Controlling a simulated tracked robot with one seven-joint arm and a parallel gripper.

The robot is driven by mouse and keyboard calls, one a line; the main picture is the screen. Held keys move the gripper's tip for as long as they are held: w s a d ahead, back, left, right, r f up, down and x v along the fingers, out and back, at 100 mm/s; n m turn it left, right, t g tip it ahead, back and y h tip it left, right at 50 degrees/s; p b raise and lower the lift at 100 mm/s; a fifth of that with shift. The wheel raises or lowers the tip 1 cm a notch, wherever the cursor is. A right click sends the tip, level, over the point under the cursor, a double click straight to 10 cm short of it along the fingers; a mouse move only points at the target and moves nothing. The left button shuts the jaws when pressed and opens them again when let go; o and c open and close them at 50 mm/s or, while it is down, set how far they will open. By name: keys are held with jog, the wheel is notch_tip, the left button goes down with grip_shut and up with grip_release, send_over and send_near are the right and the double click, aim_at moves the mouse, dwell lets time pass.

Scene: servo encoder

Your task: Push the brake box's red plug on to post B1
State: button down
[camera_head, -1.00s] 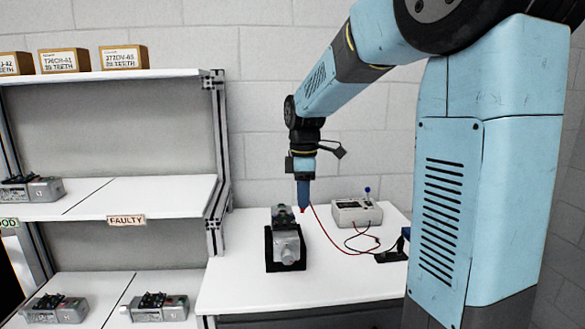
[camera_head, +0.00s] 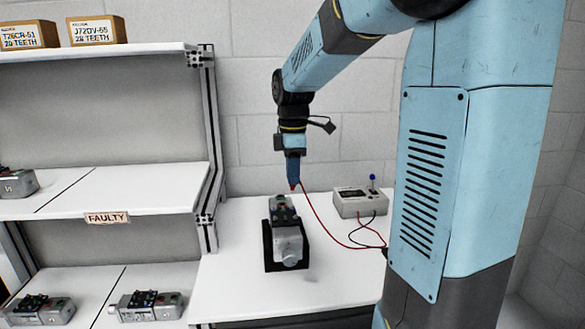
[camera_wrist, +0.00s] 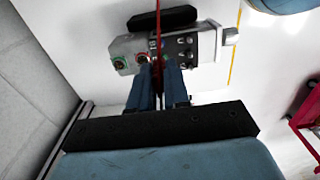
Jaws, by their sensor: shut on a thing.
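My gripper (camera_head: 293,184) points down, shut on the red plug (camera_head: 293,189), just above the far end of the servo motor (camera_head: 287,242). The plug is mostly hidden by the fingers. In the wrist view the fingers (camera_wrist: 158,64) overlap the motor (camera_wrist: 127,45), near its green-ringed and red connectors and its dark terminal block (camera_wrist: 184,50). A red lead (camera_head: 318,222) runs from the plug to the brake box (camera_head: 351,205), a pale box with a blue knob on top. I cannot read post labels or tell which post is B1. The plug looks apart from the motor.
The motor rests on a black stand (camera_head: 269,262) on the white table (camera_head: 225,290). A black lead (camera_head: 357,232) lies by the brake box. A rack at left has a FAULTY label (camera_head: 107,218), and more motors (camera_head: 147,306) sit on its shelves. The table's front is clear.

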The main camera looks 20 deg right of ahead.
jog(key=shift+f, duration=2.65)
jog(key=shift+s+f, duration=0.1)
jog(key=shift+f, duration=0.1)
dwell(0.3)
jog(key=c, duration=1)
grip_release()
jog(key=shift+r, duration=3.5)
